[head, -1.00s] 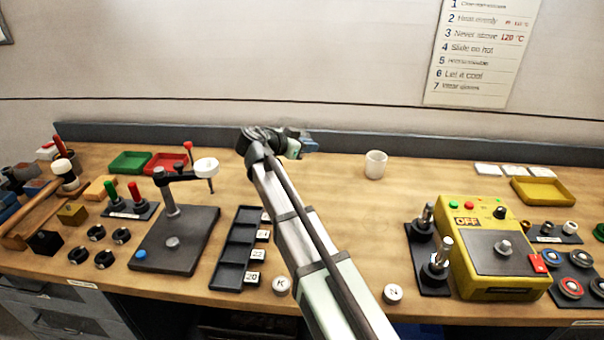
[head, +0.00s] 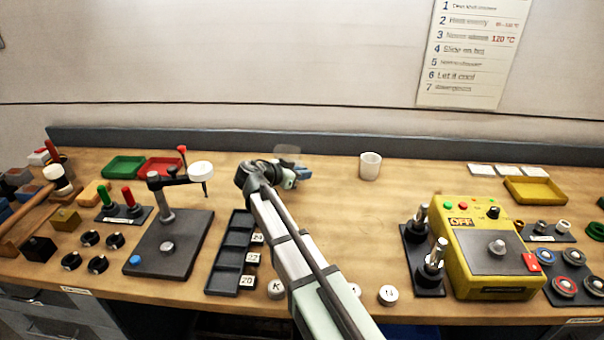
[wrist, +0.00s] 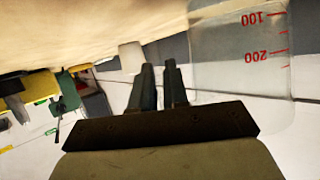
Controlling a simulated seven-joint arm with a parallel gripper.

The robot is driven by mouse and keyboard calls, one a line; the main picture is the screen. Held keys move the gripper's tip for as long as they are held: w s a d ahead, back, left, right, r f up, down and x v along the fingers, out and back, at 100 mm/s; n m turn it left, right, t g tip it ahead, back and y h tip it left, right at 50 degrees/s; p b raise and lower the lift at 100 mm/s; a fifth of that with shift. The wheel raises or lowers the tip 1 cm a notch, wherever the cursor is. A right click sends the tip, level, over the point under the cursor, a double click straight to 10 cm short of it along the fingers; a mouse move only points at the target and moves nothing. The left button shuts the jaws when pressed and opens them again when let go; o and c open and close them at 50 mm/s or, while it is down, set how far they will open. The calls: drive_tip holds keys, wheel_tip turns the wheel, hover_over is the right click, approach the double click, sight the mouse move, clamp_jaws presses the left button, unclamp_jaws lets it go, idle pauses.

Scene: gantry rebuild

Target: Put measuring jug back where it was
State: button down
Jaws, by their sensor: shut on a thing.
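The measuring jug (wrist: 240,60) is clear, with red marks at 100 and 200 that read upside down in the wrist view. It fills the upper right there, just beside my fingers. My gripper (wrist: 160,82) is shut on it; the exact place of the grip is not clear. In the head view my gripper (head: 302,172) is over the back middle of the bench, and a faint clear shape of the jug (head: 288,150) shows behind it. The jug's base is hidden by my arm, so I cannot tell whether it touches the bench.
A white cup (head: 370,166) stands to the right of my gripper. A press stand (head: 172,245) and a dark slotted tray (head: 232,262) are at left. A yellow control box (head: 490,255) is at right.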

drive_tip(key=shift+f, duration=0.15)
drive_tip(key=c, duration=1.1)
unclamp_jaws()
drive_tip(key=shift+r, duration=0.2)
drive_tip(key=shift+v, duration=3.75)
